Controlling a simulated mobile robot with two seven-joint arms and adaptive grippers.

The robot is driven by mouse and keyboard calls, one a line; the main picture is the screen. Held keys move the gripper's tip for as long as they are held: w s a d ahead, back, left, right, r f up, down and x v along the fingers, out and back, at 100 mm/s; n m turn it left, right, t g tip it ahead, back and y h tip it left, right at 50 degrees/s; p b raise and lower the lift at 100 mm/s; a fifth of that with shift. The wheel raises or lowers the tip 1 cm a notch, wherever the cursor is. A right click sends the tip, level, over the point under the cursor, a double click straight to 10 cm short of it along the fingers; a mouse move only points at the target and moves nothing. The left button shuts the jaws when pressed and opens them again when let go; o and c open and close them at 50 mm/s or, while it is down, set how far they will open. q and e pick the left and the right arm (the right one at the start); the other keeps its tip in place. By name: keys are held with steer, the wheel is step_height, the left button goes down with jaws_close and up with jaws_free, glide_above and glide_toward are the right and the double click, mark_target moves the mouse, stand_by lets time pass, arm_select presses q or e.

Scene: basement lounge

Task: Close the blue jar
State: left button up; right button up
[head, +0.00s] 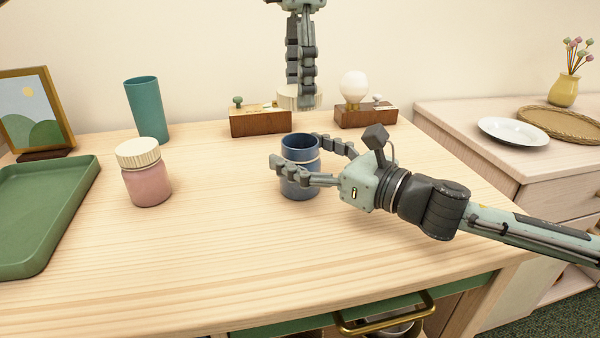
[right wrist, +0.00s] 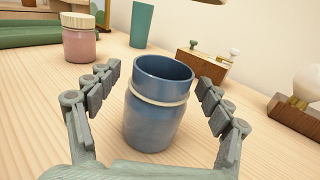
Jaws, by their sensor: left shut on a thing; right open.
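The blue jar (head: 300,182) stands upright and uncovered on the wooden table, with a cream ring around its neck; it also shows in the right wrist view (right wrist: 152,120). My right gripper (head: 298,152) reaches in from the right, its open fingers on either side of the jar. In the right wrist view (right wrist: 158,77) gaps show between the fingers and the jar. My left gripper (head: 305,100) points down above and behind the jar, shut on a cream ribbed lid (head: 288,98). The lid is apart from the jar and partly hidden by the fingers.
A pink jar (head: 147,186) with a cream lid stands to the left, beside a green tray (head: 88,190). A teal cup (head: 147,110) and two wooden blocks, one left (head: 260,122) and one with a bulb (head: 366,117), stand at the back. The table front is clear.

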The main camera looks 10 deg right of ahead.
steer(key=shift+c, duration=0.6)
steer(key=c, duration=1.7)
arm_select(q)
glide_above(299, 135)
steer(key=s, duration=0.3)
steer(key=shift+w+a+f, duration=0.1)
steer(key=shift+a+f, duration=0.05)
steer(key=shift+f, duration=1.1)
steer(key=shift+a+f, duration=0.1)
steer(key=shift+f, duration=1.15)
arm_select(e)
steer(key=shift+o, duration=0.2)
arm_select(q)
steer(key=shift+f, duration=0.9)
steer(key=shift+f, duration=0.25)
steer(key=shift+f, duration=0.3)
steer(key=shift+c, duration=0.2)
steer(key=shift+f, duration=0.35)
steer(key=shift+c, duration=1.3)
steer(key=shift+f, duration=0.1)
arm_select(e)
steer(key=shift+s+r, duration=0.1)
